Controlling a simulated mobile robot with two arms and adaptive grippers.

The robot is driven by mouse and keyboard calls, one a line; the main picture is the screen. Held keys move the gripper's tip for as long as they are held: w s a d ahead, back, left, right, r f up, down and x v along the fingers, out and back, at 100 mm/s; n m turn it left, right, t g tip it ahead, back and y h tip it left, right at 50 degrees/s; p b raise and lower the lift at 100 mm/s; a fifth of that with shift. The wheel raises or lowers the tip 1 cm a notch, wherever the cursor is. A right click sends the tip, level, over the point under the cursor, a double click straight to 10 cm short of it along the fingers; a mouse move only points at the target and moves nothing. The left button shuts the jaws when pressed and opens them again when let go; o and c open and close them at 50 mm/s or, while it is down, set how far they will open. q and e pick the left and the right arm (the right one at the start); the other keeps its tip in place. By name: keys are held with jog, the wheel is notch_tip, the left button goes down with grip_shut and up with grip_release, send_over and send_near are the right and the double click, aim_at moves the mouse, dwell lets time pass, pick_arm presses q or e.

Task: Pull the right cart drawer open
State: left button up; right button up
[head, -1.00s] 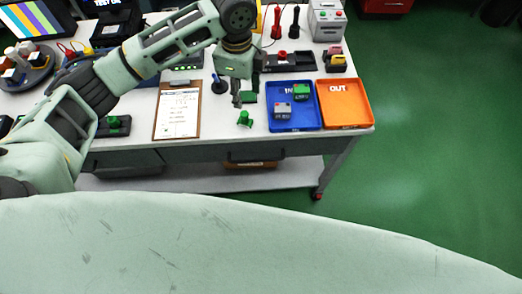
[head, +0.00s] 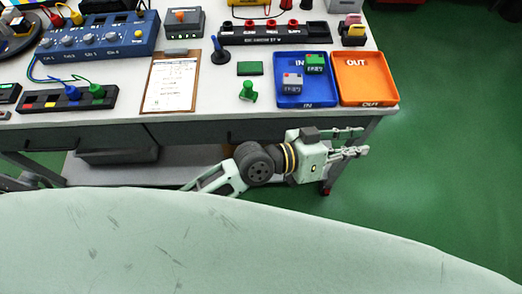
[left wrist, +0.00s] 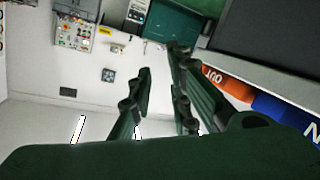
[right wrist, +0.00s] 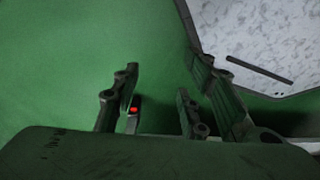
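The right cart drawer (head: 190,133) is a dark grey front under the white tabletop. It looks closed, flush with the cart's front edge. My left gripper (head: 357,143) is in front of the cart's right end, below the trays, fingers pointing right, apart and empty. In the left wrist view its fingers (left wrist: 162,62) are spread beside the tabletop edge. My right gripper (right wrist: 163,65) shows only in the right wrist view, fingers apart and empty over green floor.
A blue IN tray (head: 305,98) with two small blocks and an orange OUT tray (head: 366,70) stand at the tabletop's right end. A clipboard (head: 170,82) and green piece (head: 248,92) lie left of them. The green floor (head: 450,130) to the right is clear.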

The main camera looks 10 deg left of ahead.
pick_arm(q)
jog(key=a+f+n+t+b, duration=0.2)
jog(key=n+t+b, duration=0.2)
jog(key=n+t, duration=0.15)
jog(key=n+t+y+b, duration=0.6)
jog(key=n+y+b, duration=0.6)
jog(key=n+y, duration=0.9)
send_near(261, 141)
jog(key=w+a+n+h, duration=0.2)
jog(key=x, duration=0.3)
jog(key=p+x, duration=0.1)
jog(key=x, duration=0.3)
jog(key=shift+w+d+r, duration=0.15)
jog(key=shift+w+r, duration=0.05)
jog(key=shift+w, duration=0.1)
pick_arm(e)
jog(key=w+a+f, duration=0.1)
jog(key=w+f, duration=0.1)
jog(key=w, duration=0.6)
jog(key=shift+w+f+t, duration=0.15)
jog(key=shift+t, duration=0.25)
jog(key=shift+a, duration=0.1)
pick_arm(q)
grip_shut()
